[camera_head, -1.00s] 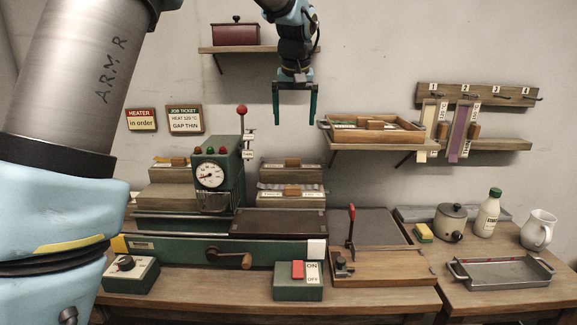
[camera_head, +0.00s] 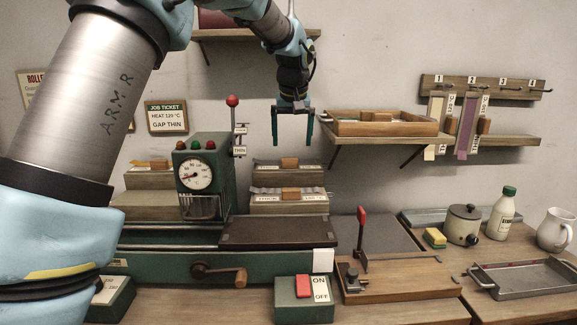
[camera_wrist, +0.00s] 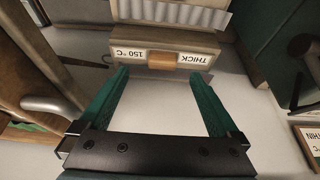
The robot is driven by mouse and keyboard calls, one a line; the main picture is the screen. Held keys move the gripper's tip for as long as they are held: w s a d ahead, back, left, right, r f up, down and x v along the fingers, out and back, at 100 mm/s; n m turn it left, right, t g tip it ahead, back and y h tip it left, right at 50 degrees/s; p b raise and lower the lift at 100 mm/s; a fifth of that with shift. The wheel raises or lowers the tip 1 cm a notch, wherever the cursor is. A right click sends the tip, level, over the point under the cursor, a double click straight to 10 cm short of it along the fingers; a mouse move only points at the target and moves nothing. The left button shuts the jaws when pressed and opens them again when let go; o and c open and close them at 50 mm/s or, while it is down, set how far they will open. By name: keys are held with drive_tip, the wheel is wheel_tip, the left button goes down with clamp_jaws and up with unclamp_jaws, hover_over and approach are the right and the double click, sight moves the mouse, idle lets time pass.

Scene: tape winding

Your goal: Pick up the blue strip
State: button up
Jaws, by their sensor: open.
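I cannot make out a clearly blue strip in either view. My gripper (camera_head: 292,140) hangs pointing down, open and empty, in front of the wall and just above the back stepped block (camera_head: 262,174) in the head view. A front block (camera_head: 262,208) labelled THICK carries a wavy grey strip (camera_head: 262,191) with a wooden piece on it. In the wrist view the open fingers (camera_wrist: 160,78) point towards a label reading THICK, 150 °C (camera_wrist: 198,59), with a wavy grey strip (camera_wrist: 175,14) beyond. Nothing is between the fingers.
A green machine with a gauge (camera_head: 196,176) stands left of the blocks. A wooden tray (camera_head: 378,129) on a shelf lies right of my gripper. A cream strip (camera_head: 436,110) and a purple strip (camera_head: 468,130) hang from the peg rail (camera_head: 512,92).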

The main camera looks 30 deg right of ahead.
sight(290, 159)
drive_tip(key=x, duration=0.2)
drive_tip(key=p+x, duration=0.1)
drive_tip(key=x, duration=0.2)
drive_tip(key=p+x, duration=0.1)
drive_tip(key=x, duration=0.1)
drive_tip(key=shift+w+a, duration=0.1)
drive_tip(key=shift+w, duration=0.35)
drive_tip(key=c, duration=1.5)
